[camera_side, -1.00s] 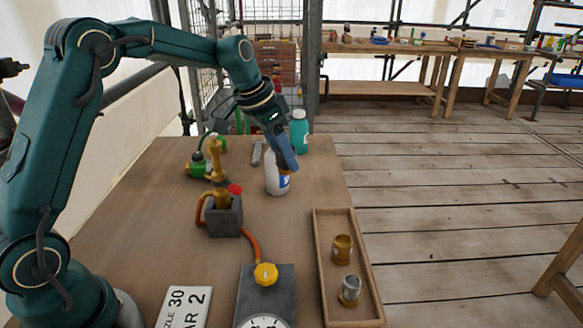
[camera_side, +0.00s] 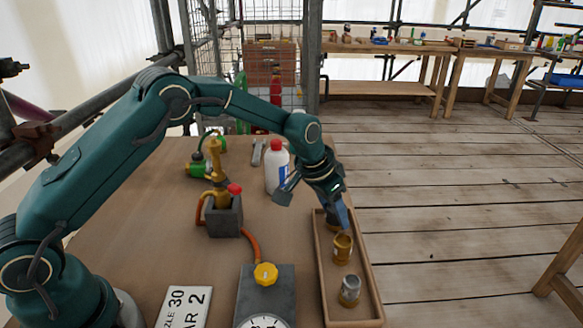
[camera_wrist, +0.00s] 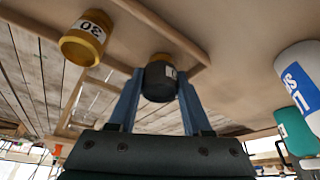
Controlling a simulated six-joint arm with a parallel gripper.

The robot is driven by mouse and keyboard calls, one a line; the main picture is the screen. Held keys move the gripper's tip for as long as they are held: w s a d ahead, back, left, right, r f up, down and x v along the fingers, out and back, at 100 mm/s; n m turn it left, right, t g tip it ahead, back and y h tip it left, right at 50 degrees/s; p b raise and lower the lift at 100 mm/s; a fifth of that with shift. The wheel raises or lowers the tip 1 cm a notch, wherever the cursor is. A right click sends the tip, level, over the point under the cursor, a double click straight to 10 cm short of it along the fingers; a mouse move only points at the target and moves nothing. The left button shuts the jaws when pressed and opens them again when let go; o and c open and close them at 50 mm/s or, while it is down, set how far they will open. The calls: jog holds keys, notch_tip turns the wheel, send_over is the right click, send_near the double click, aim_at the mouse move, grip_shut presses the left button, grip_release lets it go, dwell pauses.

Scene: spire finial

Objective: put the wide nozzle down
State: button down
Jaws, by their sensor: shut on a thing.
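My gripper (camera_side: 341,214) is low over the far end of the wooden tray (camera_side: 376,304). It is shut on the wide nozzle (camera_wrist: 158,83), a dark nozzle with a brass end and a small pale label I cannot read. In the wrist view my gripper (camera_wrist: 158,90) has one finger on each side of it. In the side view the nozzle is mostly hidden by the fingers, and I cannot tell whether it touches the tray floor. A silvery nozzle (camera_side: 349,290) stands nearer the front.
A white bottle with a red cap (camera_side: 275,172) stands left of the tray. A brass spray pipe (camera_side: 217,165) stands in a grey block (camera_side: 225,218) with an orange hose. A grey gauge block (camera_side: 270,292) and a sign (camera_side: 184,306) are at the front.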

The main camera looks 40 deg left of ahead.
jog(key=shift+f, duration=0.3)
jog(key=shift+c, duration=1.7)
grip_release()
jog(key=shift+r, duration=0.1)
jog(key=v, duration=1.2)
jog(key=s+a+r+n, duration=0.1)
jog(key=s+r, duration=0.2)
jog(key=s, duration=0.3)
jog(key=s+a+r, duration=0.1)
jog(key=s+r, duration=0.2)
jog(key=s, duration=0.2)
jog(key=s+a+f+n+t+y, duration=0.1)
jog(key=s+a+f, duration=0.1)
jog(key=s, duration=1.1)
jog(key=shift+f+n, duration=0.4)
jog(key=shift+f, duration=0.3)
